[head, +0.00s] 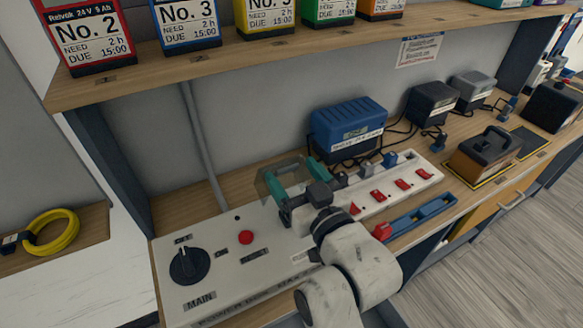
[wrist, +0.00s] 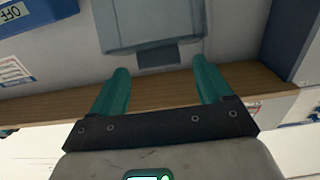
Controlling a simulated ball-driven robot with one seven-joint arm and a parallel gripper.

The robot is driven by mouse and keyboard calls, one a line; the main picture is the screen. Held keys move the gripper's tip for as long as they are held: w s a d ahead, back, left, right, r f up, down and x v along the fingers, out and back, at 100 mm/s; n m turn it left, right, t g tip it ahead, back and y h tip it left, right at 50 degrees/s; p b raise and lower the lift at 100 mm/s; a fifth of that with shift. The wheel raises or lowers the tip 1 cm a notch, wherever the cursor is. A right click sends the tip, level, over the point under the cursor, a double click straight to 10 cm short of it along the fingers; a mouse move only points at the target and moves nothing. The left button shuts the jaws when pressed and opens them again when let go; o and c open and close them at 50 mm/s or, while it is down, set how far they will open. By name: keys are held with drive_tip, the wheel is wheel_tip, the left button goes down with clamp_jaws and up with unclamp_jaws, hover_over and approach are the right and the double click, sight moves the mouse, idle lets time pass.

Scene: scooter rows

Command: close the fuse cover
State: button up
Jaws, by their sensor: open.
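The fuse cover (head: 264,187) looks like a clear greyish flap standing raised from the white power panel (head: 215,285), partly hidden behind my gripper. In the wrist view, a grey see-through plate that looks like the cover (wrist: 150,28) hangs at the top, with a dark tab (wrist: 172,55) on its edge. My gripper (head: 287,170) has teal fingers spread apart and empty, close to the cover. In the wrist view, my gripper (wrist: 163,76) has its fingertips on either side of the tab, seemingly without gripping it. The fuses beneath are hidden.
The panel carries a black MAIN rotary switch (head: 189,264) and a red button (head: 246,237). A power strip with red switches (head: 378,195) and a blue charger (head: 348,130) stand to the right. A shelf (head: 160,65) with labelled batteries runs above.

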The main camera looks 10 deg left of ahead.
drive_tip(key=shift+x, duration=0.9)
clamp_jaws()
drive_tip(key=shift+f, duration=0.1)
